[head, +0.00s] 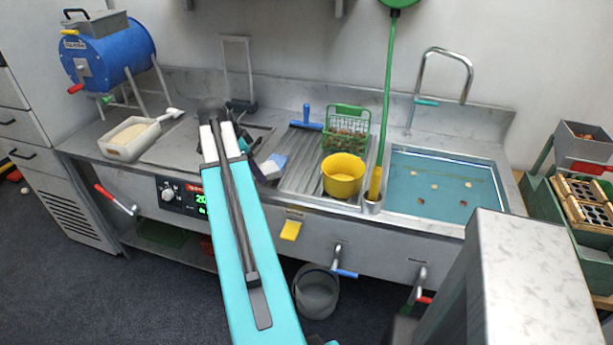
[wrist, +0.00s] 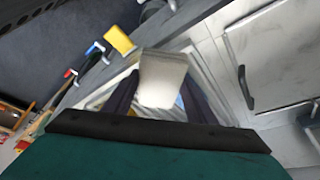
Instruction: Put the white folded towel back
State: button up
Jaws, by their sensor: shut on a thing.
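The white folded towel (wrist: 163,72) is between the two dark fingers of my gripper (wrist: 160,88) in the wrist view. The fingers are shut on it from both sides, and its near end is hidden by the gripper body. A small blue patch shows beside its lower right edge. In the head view my arm hides most of the gripper. A small white and light-blue thing (head: 272,166) shows just right of the arm over the counter; I cannot tell whether it is the towel.
The counter carries a yellow bowl (head: 343,175), a green basket (head: 347,132), a white tray (head: 130,138) and a blue drum (head: 108,58). A blue-floored sink (head: 445,188) lies to the right.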

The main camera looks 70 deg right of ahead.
jog(key=p, duration=0.4)
send_near(306, 175)
jog(key=shift+x, duration=0.95)
jog(key=shift+s+r, duration=0.1)
jog(key=shift+s, duration=0.1)
jog(key=shift+s+d+p, duration=0.45)
jog(key=shift+d+p, duration=0.05)
jog(key=shift+d, duration=0.05)
jog(key=shift+a+f+p, duration=0.1)
jog(key=shift+f+p, duration=0.6)
jog(key=shift+f, duration=1.15)
jog(key=shift+f, duration=0.2)
jog(key=o, duration=1.1)
jog(key=shift+r, duration=0.1)
